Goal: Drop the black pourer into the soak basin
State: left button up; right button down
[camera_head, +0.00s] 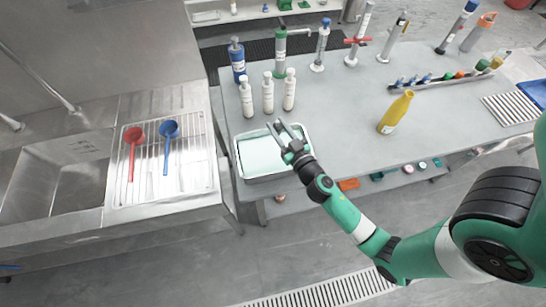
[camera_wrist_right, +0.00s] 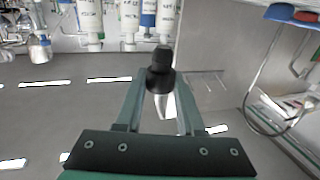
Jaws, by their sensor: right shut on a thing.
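The black pourer (camera_wrist_right: 161,70) sits between the fingers of my right gripper (camera_wrist_right: 158,88) in the right wrist view, its dark body upright in the picture with a pale tip below. The right gripper (camera_head: 284,130) is shut on it. In the head view this gripper is over the soak basin (camera_head: 241,172), a metal-rimmed tray holding pale green liquid at the bench's left front. The pourer is hard to make out there against the gripper, and its height above the liquid cannot be told. My left gripper is not in view.
Several white bottles (camera_head: 267,94) stand just behind the basin, with a blue bottle (camera_head: 238,62) beyond. A yellow bottle (camera_head: 396,112) stands to the right. A steel sink counter with a rack (camera_head: 198,150) holding red and blue ladles is to the left.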

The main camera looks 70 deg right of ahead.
jog(key=shift+f+b, duration=1.25)
jog(key=shift+f, duration=0.75)
jog(key=shift+c, duration=2.2)
grip_release()
jog(key=b+v, duration=0.4)
jog(key=v, duration=0.7)
jog(key=shift+s+a, duration=0.2)
jog(key=shift+s, duration=0.05)
